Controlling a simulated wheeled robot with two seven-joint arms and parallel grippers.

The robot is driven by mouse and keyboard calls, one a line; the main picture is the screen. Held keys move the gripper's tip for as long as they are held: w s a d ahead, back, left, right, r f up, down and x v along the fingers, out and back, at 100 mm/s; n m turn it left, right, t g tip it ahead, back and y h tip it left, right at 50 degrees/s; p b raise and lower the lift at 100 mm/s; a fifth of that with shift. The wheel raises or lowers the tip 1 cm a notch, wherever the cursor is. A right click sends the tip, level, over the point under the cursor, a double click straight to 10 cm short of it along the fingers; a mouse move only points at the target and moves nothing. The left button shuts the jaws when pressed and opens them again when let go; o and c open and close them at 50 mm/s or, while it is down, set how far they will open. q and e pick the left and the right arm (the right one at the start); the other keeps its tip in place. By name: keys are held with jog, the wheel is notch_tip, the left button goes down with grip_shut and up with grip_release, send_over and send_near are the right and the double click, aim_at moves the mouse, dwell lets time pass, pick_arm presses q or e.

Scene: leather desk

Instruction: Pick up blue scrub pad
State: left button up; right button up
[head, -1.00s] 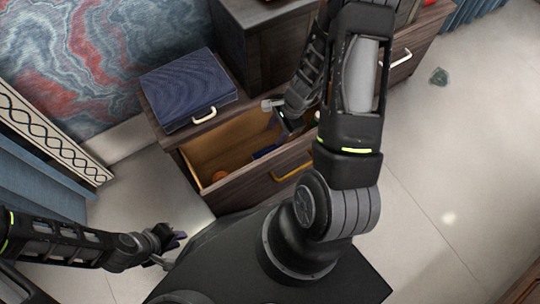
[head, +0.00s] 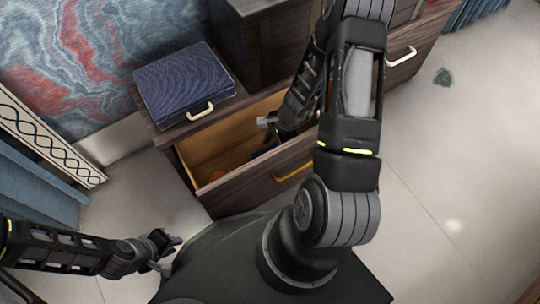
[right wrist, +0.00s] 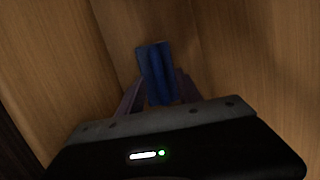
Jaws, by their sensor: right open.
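The blue scrub pad (right wrist: 155,72) shows in the right wrist view as an upright blue block inside the wooden drawer. It stands between the two fingers of my right gripper (right wrist: 158,92), which is open around it. Whether either finger touches it I cannot tell. In the head view a small dark blue bit of the pad (head: 263,152) shows in the open drawer (head: 205,163), mostly hidden by my right arm and gripper.
The drawer's front with a yellow handle (head: 293,171) is pulled out towards me. A blue case (head: 184,82) with a pale handle sits on the cabinet top. The floor at right is clear but for a small greenish object (head: 443,77).

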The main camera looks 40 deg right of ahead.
aim_at(271, 148)
jog(key=b+x, duration=0.1)
jog(key=x, duration=0.2)
dwell(0.5)
grip_shut()
dwell(0.5)
